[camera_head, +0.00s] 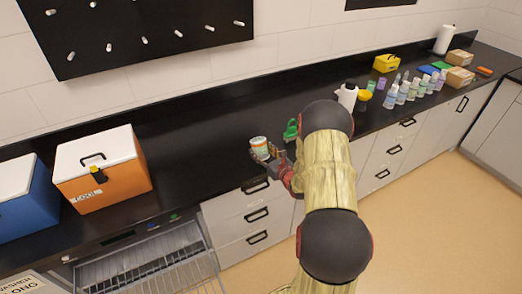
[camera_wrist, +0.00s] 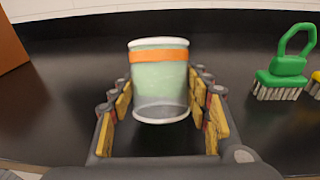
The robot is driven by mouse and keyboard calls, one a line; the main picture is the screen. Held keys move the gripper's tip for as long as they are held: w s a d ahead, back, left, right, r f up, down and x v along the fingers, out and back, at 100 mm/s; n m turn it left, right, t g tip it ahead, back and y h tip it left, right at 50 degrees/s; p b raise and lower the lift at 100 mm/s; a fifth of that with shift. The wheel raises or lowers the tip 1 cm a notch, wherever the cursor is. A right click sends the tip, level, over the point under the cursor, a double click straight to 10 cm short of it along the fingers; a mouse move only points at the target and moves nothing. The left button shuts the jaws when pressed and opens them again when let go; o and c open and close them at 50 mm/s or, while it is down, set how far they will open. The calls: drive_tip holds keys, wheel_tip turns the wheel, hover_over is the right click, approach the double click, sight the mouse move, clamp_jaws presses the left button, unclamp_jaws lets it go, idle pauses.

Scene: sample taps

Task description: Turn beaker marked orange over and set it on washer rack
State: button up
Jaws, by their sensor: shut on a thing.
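The beaker with an orange band (camera_head: 258,146) is held just above or at the front part of the black counter; I cannot tell whether it touches. In the wrist view the pale green beaker (camera_wrist: 160,85) stands roughly upright in the picture, its orange band near the upper end. My gripper (camera_head: 270,158) is shut on it, with padded fingers on both sides, as the wrist view also shows (camera_wrist: 161,98). The washer rack (camera_head: 140,268) is a wire rack pulled out below the counter at lower left. It looks empty where visible.
A green-handled brush (camera_wrist: 285,72) stands right of the beaker. An orange cooler box (camera_head: 105,180) and a blue one (camera_head: 25,205) stand on the counter at left. Several bottles (camera_head: 410,88) and a white jug (camera_head: 347,96) stand at right. The counter between cooler and beaker is clear.

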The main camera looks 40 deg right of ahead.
drive_tip(key=o, duration=1)
drive_tip(key=shift+o, duration=0.8)
drive_tip(key=shift+s, duration=0.1)
drive_tip(key=v, duration=1.2)
